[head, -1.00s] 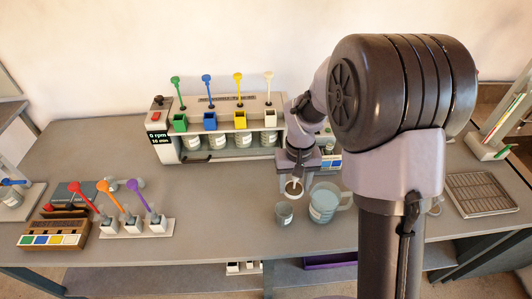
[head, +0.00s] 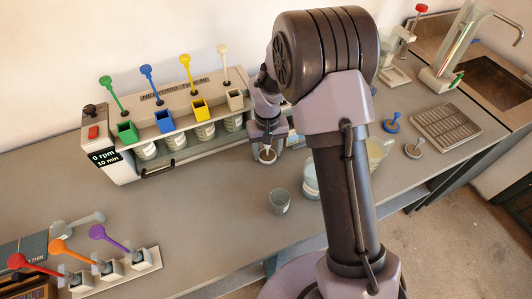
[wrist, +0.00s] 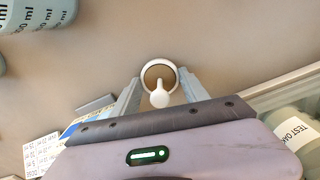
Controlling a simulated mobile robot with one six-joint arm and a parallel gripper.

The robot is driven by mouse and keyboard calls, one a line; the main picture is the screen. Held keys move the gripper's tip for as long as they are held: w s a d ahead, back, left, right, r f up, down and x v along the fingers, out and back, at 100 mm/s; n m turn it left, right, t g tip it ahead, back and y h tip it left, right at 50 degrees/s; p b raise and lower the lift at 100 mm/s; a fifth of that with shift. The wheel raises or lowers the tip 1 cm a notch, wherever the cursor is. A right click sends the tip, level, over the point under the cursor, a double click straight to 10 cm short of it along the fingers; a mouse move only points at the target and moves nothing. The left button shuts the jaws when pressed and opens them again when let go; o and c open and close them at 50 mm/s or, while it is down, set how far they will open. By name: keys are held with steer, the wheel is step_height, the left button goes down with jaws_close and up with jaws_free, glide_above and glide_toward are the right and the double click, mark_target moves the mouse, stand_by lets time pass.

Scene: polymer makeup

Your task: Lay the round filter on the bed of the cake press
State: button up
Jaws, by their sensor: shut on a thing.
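The round filter shows as a small white-rimmed disc with a tan middle and a white tab in the wrist view (wrist: 171,68); it also shows in the head view (head: 267,156). My gripper (wrist: 159,86) is shut on it, its two grey fingers at either side of the tab. In the head view my gripper (head: 267,147) points down in front of the rack's right end and holds the filter above the table. A white stand with a red knob (head: 421,8) is at the back right; I cannot tell whether it is the cake press.
The stirrer rack (head: 165,95) with coloured paddles and jars stands left of my gripper. A grey cup (head: 279,201) and a clear jug (head: 310,182) are close in front. A blue handled disc (head: 392,126), a grey one (head: 413,151) and a slatted tray (head: 446,127) are right.

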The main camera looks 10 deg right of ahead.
steer(key=shift+r, duration=0.15)
steer(key=o, duration=1.4)
steer(key=shift+c, duration=0.2)
